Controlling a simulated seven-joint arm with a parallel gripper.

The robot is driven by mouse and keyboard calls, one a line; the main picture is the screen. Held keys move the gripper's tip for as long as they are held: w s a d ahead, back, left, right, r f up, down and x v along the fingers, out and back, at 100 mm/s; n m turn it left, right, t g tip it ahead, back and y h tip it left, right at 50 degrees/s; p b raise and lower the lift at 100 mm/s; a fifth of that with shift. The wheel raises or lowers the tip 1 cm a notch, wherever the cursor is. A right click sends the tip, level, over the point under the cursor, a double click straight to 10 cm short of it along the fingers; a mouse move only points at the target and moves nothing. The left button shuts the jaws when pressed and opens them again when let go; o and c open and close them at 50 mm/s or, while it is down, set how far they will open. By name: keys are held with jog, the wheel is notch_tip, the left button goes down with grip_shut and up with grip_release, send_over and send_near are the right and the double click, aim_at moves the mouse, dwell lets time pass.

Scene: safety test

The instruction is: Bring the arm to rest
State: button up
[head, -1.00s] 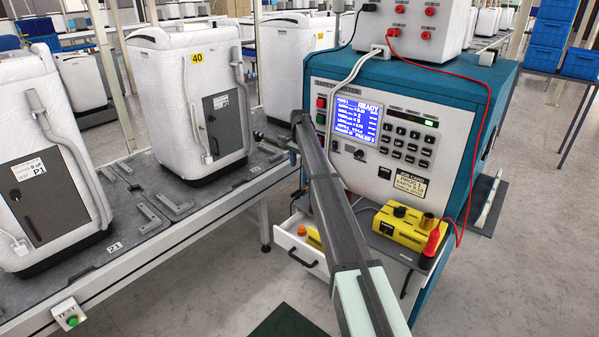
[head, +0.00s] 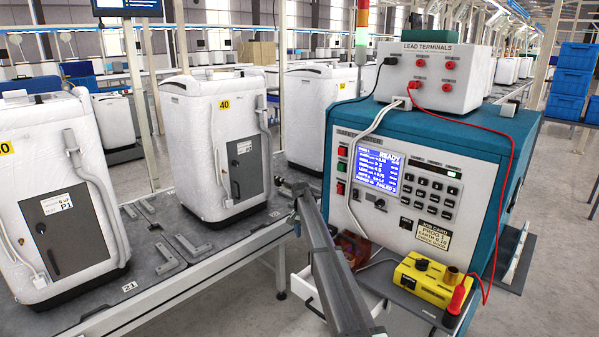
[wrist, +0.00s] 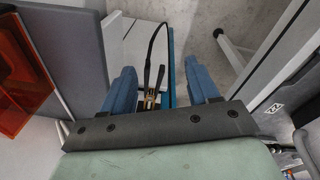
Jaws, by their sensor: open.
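My arm (head: 335,270) reaches up from the bottom of the head view, between the conveyor and the teal tester. Its dark far end stands in front of the tester's left side. The fingers cannot be made out in the head view. In the wrist view my gripper (wrist: 163,82) shows two blue fingers spread wide apart, pointing away from the camera. A small brass-and-black clip (wrist: 150,98) on a black cable shows between them, farther off; I see nothing gripped. The tester (head: 430,150) has a lit screen reading READY.
White wrapped appliances (head: 215,150) stand on the conveyor (head: 185,270) at left. A yellow device (head: 425,280) with a red-handled probe (head: 457,298) sits on the tester's shelf. A reddish object (head: 352,248) is beside my arm. An open white drawer (head: 305,290) lies partly behind it.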

jog(key=s+a+f+n+t+h, duration=0.1)
jog(key=s+a+f+n, duration=0.25)
jog(key=s+f, duration=0.4)
jog(key=s+a+f+n+h, duration=0.1)
jog(key=s+a+f+n, duration=0.2)
jog(key=s+f+n, duration=0.35)
jog(key=s+a+f+n+t+h, duration=0.1)
jog(key=s+a+f+n, duration=0.25)
jog(key=s+f, duration=0.55)
jog(key=s+d+f+m+g, duration=0.1)
jog(key=s+d+f, duration=0.35)
jog(key=s, duration=0.45)
jog(key=s+d+f+m+g+y, duration=0.1)
jog(key=s+d+f+g, duration=0.1)
jog(key=s+d+f, duration=0.5)
jog(key=s+d+f+m+g, duration=0.1)
jog(key=s+d, duration=0.4)
jog(key=s, duration=0.7)
jog(key=s+d+m+g+y, duration=0.1)
jog(key=s+d+m+g, duration=0.1)
jog(key=s, duration=1.3)
jog(key=s+d+m+g+y, duration=0.2)
jog(key=s+d+m+g, duration=0.1)
jog(key=s, duration=1.2)
jog(key=shift+s+d+f, duration=0.3)
jog(key=shift+s+d, duration=0.05)
jog(key=shift+d, duration=0.2)
